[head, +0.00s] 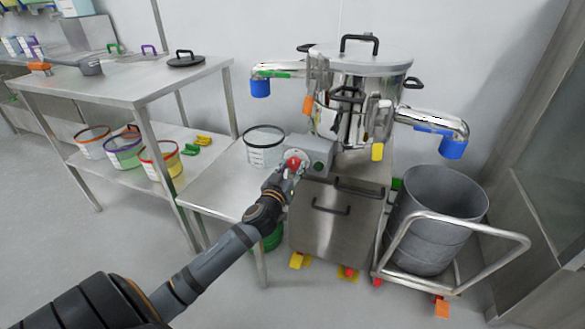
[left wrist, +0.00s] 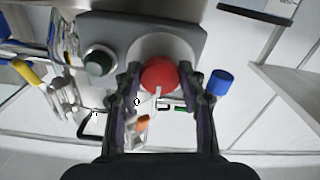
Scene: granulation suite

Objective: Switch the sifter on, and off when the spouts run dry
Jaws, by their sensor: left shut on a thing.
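The sifter (head: 358,72) is a shiny steel drum with a lid, standing on a steel cabinet. Its two spouts end in blue caps, one at the left (head: 260,88) and one at the right (head: 453,149). A grey control box (head: 318,152) on its front carries a red knob (head: 293,164). My left gripper (head: 288,172) is shut on the red knob. In the left wrist view the red knob (left wrist: 159,75) sits between the two fingers, and a dark green button (left wrist: 99,61) is beside it on the box. My right gripper is not in view.
A grey drum (head: 436,220) stands on a railed trolley (head: 510,236) below the right spout. A clear tub (head: 264,146) sits on a low steel table below the left spout. A steel table (head: 132,80) with a lower shelf of tubs stands at the left.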

